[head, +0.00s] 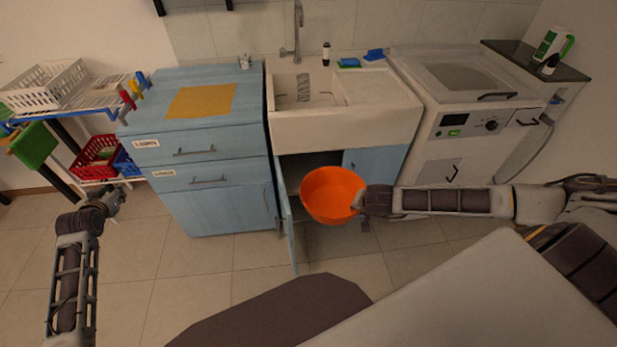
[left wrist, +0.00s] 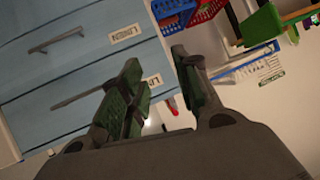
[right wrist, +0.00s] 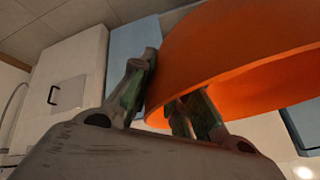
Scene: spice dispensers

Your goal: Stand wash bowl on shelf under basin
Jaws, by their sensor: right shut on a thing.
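The orange wash bowl (head: 330,194) is in front of the open cupboard under the white basin (head: 345,125). My right gripper (head: 364,200) is shut on the bowl's right rim. In the right wrist view the bowl (right wrist: 235,55) fills the upper right, with its wall between the fingers of the gripper (right wrist: 165,105). The shelf inside the cupboard (head: 305,160) is dark and mostly hidden behind the bowl. The left cupboard door (head: 286,225) stands open toward me. My left gripper (head: 115,200) is at the left, apart from the bowl; in the left wrist view its fingers (left wrist: 165,90) are spread and empty.
A blue drawer cabinet (head: 210,150) stands left of the basin, a washing machine (head: 470,100) right of it. The right cupboard door (head: 375,165) looks closed. A rack with a red basket (head: 95,155) is at the far left. Floor before the drawer cabinet is clear.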

